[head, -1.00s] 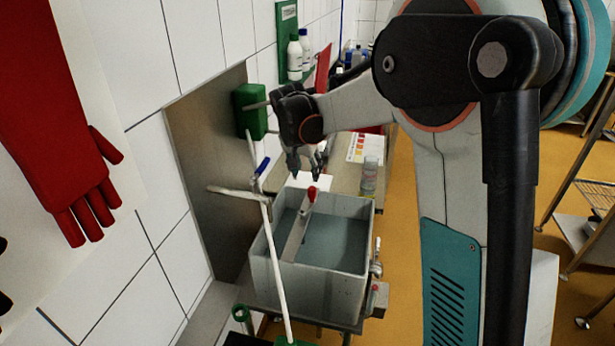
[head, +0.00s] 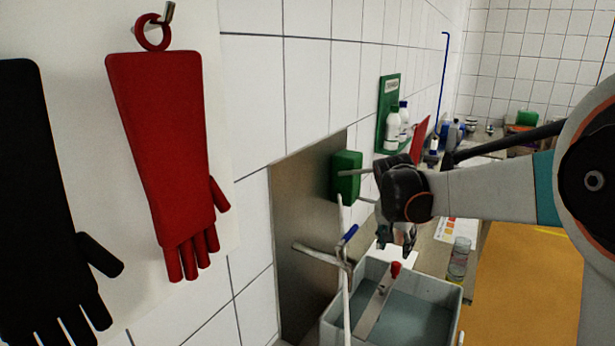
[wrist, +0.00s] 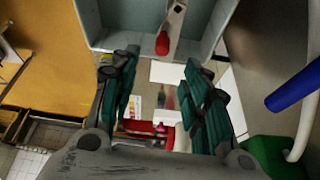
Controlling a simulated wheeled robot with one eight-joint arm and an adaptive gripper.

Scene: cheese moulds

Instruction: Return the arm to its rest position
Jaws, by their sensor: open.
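My gripper (head: 397,238) is open and empty in the head view, hanging fingers down above the far end of the grey basin (head: 333,328). In the wrist view my gripper (wrist: 160,90) shows its two teal-padded fingers spread apart with nothing between them. My pale arm reaches in from the right of the head view, roughly level. Beyond the fingers in the wrist view is the basin (wrist: 219,25) with a red-tipped bar (wrist: 163,43) across it.
A green block (head: 346,176) on the steel wall panel (head: 307,200) is close to my gripper's left. A glass (head: 459,258) stands on the counter. Red (head: 165,150) and black (head: 40,200) gloves hang at left. Floor at right is clear.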

